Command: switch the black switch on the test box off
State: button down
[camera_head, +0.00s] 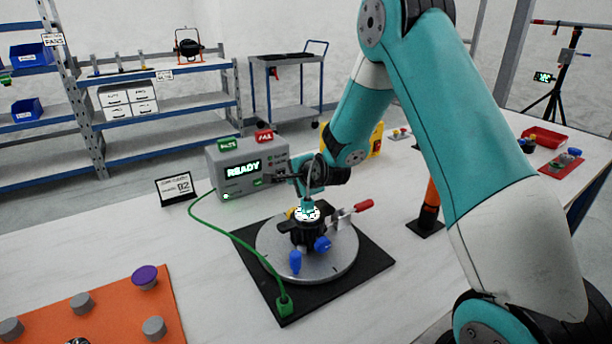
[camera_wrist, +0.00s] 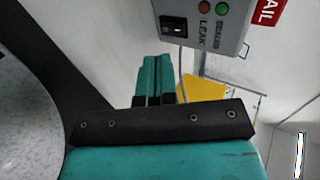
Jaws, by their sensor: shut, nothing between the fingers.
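The grey test box (camera_head: 230,178) stands on the table with a lit READY display. In the wrist view the test box (camera_wrist: 222,40) fills the top right. Its black switch (camera_wrist: 173,26) is a rocker on the front face, beside a red and a green lamp marked LEAK and SEALED; I cannot tell which way it is tipped. My gripper (camera_wrist: 156,58) is shut and empty. Its teal fingertips point towards the box and appear just below the switch in the wrist view, apart from it. In the head view my wrist hides the box's lower right part.
A round metal turntable (camera_head: 335,262) with a black fixture lies below my wrist. A green cable (camera_head: 215,232) runs from the box to it. A small sign (camera_head: 177,187) stands left of the box. An orange mat (camera_head: 110,310) with knobs lies front left.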

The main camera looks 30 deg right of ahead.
jog(key=v, duration=0.6)
jog(key=shift+d, duration=0.4)
jog(key=shift+s+d+f+g, duration=0.15)
jog(key=shift+d+f+g, duration=0.15)
jog(key=shift+d+f, duration=0.4)
jog(key=shift+a, duration=0.15)
